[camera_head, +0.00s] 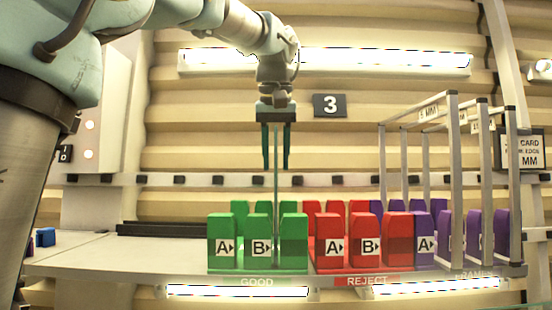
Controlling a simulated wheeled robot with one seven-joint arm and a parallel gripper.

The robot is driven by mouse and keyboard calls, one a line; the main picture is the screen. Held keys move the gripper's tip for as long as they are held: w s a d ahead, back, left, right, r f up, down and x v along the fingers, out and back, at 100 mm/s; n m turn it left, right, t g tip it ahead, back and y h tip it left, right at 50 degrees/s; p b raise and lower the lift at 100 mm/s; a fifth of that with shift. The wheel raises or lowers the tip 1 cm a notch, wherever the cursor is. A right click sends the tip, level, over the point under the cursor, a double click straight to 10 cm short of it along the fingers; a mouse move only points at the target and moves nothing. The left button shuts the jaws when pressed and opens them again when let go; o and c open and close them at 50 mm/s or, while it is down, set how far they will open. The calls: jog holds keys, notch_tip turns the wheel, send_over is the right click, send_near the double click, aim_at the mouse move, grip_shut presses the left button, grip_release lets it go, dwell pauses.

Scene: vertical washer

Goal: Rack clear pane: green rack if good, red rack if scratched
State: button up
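My gripper (277,166) points straight down above the green rack. Its two dark fingers stand apart, with a visible gap on each side of a thin clear pane (276,188). The pane is seen almost edge-on and stands upright. Its lower part is in the green rack (257,262), in the slot between the block marked B and the green block to its right. The rack's label reads GOOD. The red rack (345,265), labelled REJECT, is just to the right, with slots A and B; no pane shows in it. Any scratch on the pane cannot be made out.
A purple rack (424,235) stands right of the red one, with several tall grey-framed panes (453,180) rising from it. A bare grey shelf (130,257) lies left of the green rack. Blue blocks (45,237) are at far left. A lamp (330,61) is on the back wall.

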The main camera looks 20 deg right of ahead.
jog(key=shift+f, duration=0.1)
jog(key=v, duration=1.1)
jog(key=shift+d+p, duration=0.1)
jog(key=shift+p, duration=0.3)
